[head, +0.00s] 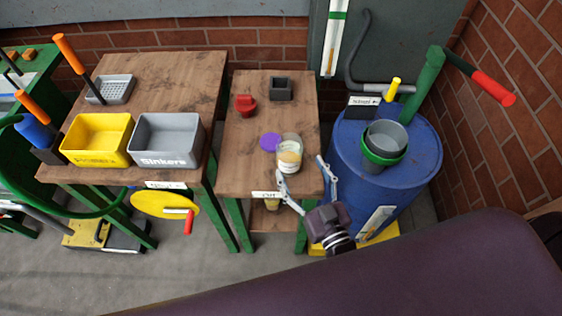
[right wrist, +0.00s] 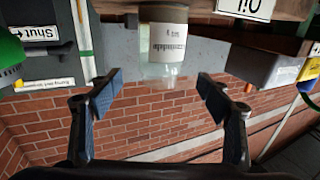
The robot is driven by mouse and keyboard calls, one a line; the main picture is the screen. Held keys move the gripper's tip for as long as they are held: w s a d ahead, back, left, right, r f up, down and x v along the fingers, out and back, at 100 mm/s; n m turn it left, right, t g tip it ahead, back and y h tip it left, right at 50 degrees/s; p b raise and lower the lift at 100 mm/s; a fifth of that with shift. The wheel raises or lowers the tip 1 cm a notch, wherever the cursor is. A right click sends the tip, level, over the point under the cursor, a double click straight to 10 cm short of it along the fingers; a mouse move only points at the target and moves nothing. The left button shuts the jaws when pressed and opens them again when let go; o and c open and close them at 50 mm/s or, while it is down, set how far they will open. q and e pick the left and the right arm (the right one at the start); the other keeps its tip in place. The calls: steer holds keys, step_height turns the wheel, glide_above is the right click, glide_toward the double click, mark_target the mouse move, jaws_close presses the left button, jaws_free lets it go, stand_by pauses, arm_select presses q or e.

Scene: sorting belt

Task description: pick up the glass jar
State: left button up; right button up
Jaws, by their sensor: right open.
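The glass jar (head: 289,152) stands upright on the small wooden table. It is clear, with pale yellowish contents and a white label. In the right wrist view the jar (right wrist: 164,42) is at the top centre, with its label upside down. My right gripper (head: 300,166) is open and empty at the table's front edge, with its fingers pointing toward the jar. In the right wrist view the fingertips (right wrist: 160,88) are wide apart, and the jar appears beyond and between them. My left gripper is not in view.
A purple disc (head: 270,142) lies close to the jar's left. A red item (head: 245,105) and a dark box (head: 280,88) are farther back. A blue drum (head: 418,150) bearing a grey-green bucket (head: 385,142) stands right. Yellow (head: 97,118) and grey (head: 166,118) bins are left.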

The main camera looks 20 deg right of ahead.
mark_target(285, 140)
steer(key=shift+w+r, duration=0.2)
steer(key=shift+w, duration=0.75)
steer(key=shift+w+p, duration=0.3)
steer(key=shift+w, duration=0.05)
steer(key=w, duration=0.3)
steer(key=w+f+p, duration=0.1)
steer(key=w, duration=0.1)
steer(key=shift+a, duration=0.4)
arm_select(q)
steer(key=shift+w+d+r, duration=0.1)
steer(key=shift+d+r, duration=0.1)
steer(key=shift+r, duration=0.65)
arm_select(e)
steer(key=shift+c, duration=0.7)
steer(key=c, duration=1.2)
steer(key=shift+c, duration=0.9)
steer(key=shift+r, duration=0.15)
